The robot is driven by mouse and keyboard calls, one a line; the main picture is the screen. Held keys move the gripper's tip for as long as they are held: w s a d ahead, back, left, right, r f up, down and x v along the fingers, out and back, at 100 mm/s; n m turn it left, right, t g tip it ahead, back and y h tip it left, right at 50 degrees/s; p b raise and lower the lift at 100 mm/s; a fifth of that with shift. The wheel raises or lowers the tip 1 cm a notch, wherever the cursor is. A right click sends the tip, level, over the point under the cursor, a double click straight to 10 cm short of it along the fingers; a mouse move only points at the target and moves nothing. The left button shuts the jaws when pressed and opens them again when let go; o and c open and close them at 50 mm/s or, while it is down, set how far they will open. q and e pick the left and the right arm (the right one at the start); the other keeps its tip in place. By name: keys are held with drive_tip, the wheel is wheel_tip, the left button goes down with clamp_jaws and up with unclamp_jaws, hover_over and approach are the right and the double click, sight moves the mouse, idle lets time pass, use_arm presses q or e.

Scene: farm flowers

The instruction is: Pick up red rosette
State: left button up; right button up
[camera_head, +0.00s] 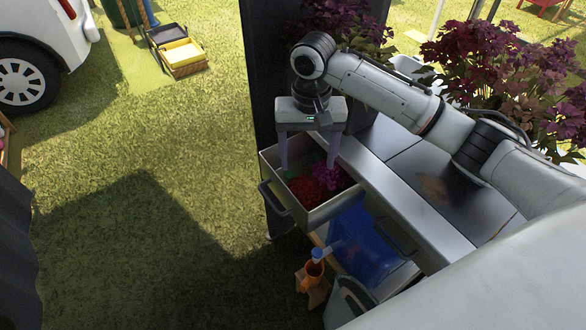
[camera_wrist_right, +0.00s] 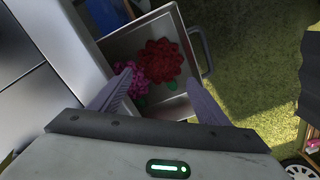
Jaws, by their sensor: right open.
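The red rosette (camera_head: 308,190) lies in an open metal drawer (camera_head: 314,218). It also shows in the right wrist view (camera_wrist_right: 160,62), near the middle of the drawer. A pink rosette (camera_head: 332,177) lies against it, and shows in the wrist view (camera_wrist_right: 130,84) too. Something green shows beside them. My right gripper (camera_head: 308,168) points down over the drawer, with its fingers apart and nothing between them that I can make out as held. In the wrist view its fingers (camera_wrist_right: 160,90) frame the red rosette from either side. My left gripper does not show.
The drawer's walls rise around the rosettes. The metal counter (camera_head: 400,200) is to the right. Below are a blue bin (camera_head: 362,246) and an orange item (camera_head: 314,272). Potted purple flowers (camera_head: 475,60) stand behind my arm. Open grass lies to the left.

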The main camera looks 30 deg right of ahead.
hover_over(306, 185)
wheel_tip(306, 185, down, 4)
drive_tip(key=shift+s+f, duration=0.1)
drive_tip(key=shift+f, duration=0.1)
wheel_tip(306, 185, down, 6)
drive_tip(key=shift+r+b, duration=0.1)
drive_tip(key=shift+b, duration=0.5)
drive_tip(key=c, duration=1.1)
